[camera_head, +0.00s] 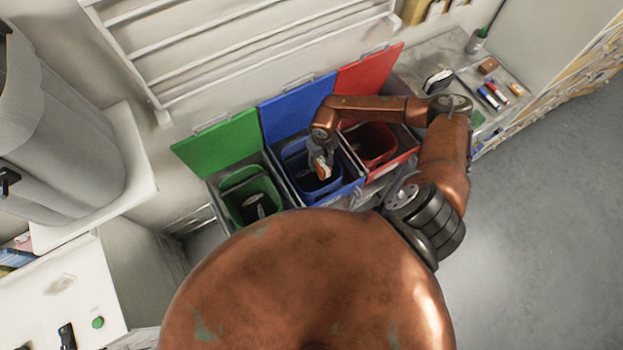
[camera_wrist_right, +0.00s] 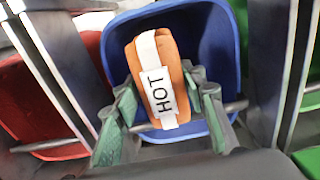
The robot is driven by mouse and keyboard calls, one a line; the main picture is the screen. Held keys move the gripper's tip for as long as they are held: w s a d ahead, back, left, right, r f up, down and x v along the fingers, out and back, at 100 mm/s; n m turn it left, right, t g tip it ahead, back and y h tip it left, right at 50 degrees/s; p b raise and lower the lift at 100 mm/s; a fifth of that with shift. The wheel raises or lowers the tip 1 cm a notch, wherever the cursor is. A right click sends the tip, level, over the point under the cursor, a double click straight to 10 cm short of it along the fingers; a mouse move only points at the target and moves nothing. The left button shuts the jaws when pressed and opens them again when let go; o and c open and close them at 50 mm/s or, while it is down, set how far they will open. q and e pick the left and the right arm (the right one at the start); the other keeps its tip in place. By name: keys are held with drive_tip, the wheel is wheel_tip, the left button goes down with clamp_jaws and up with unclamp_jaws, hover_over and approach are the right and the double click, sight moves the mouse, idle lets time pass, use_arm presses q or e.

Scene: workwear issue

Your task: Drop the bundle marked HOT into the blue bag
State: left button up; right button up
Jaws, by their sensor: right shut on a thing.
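The bundle marked HOT (camera_wrist_right: 156,85) is orange with a white band and a white label reading HOT. My right gripper (camera_wrist_right: 158,105) is shut on it, with a green-grey finger on each side. In the head view the bundle (camera_head: 322,168) is small, under my right gripper (camera_head: 321,160), over the opening of the blue bag (camera_head: 302,184). In the right wrist view the blue bag (camera_wrist_right: 215,50) lies open behind the bundle. I cannot tell whether the bundle is above the rim or just inside it. My left gripper is not in view.
A green bin (camera_head: 247,200) stands left of the blue one and a red bin (camera_head: 373,146) stands right, each with a raised lid behind. A counter with small items (camera_head: 492,90) is at the right. Grey floor (camera_head: 540,190) is clear at the right.

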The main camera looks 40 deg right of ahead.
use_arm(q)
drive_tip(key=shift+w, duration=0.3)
use_arm(e)
drive_tip(key=o, duration=1.3)
drive_tip(key=shift+o, duration=0.2)
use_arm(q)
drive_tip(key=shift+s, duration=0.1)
use_arm(e)
wheel_tip(320, 180, up, 12)
